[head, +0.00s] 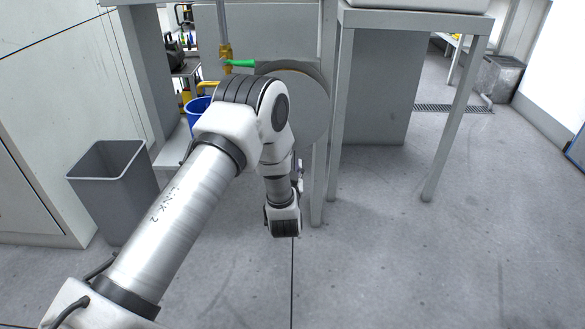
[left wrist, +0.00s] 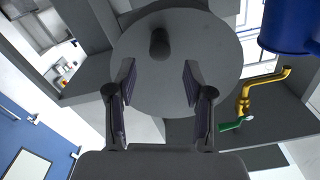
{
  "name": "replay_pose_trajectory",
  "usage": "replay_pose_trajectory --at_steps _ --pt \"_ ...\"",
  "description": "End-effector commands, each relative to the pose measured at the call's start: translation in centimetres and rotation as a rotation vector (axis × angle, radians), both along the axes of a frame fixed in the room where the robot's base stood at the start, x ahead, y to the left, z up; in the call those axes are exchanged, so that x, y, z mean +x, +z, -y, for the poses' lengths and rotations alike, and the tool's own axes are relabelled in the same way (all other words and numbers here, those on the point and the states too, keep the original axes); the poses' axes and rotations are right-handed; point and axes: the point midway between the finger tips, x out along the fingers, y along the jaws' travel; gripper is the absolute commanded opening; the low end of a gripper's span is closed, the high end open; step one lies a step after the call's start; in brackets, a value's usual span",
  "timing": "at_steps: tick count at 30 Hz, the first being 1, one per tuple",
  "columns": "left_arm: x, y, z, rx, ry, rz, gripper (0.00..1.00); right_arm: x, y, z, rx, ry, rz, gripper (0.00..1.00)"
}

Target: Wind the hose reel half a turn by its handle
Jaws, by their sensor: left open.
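The hose reel (head: 312,108) is a round grey disc beside the table leg, partly hidden by my left arm in the head view. In the left wrist view the reel face (left wrist: 215,50) fills the upper middle. Its handle (left wrist: 159,43) is a short dark grey peg standing out from the disc. My left gripper (left wrist: 158,78) is open and faces the disc. The handle shows just beyond the fingertips, in line with the gap, and I see no contact. The head view mostly hides this gripper behind the arm. My right gripper is not in view.
A grey bin (head: 113,185) is at the left. A metal table (head: 414,20) stands at the right; the floor in front is clear.

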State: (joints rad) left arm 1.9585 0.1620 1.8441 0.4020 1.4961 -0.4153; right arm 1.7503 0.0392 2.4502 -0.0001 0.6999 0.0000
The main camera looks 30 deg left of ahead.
Motion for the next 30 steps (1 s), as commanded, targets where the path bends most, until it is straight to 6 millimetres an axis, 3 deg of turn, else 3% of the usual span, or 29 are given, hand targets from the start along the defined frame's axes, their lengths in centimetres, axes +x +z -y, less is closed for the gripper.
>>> replay_pose_trajectory --at_steps 12,20,21,25,30 --pt "5.8 0.0 -3.6 0.0 0.0 0.001 0.52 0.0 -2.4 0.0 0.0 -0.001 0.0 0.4" --pt "6.3 0.2 -3.8 -0.001 -0.002 -0.003 0.52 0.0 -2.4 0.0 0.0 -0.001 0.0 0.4" --pt "6.3 0.2 -3.8 -0.001 -0.002 -0.003 0.48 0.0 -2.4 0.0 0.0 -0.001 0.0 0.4" --pt "6.2 0.2 -3.8 -0.001 -0.002 -0.003 0.02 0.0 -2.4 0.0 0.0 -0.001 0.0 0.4" --pt "6.2 0.2 -3.8 -0.001 -0.002 -0.003 0.0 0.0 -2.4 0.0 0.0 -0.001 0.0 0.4"
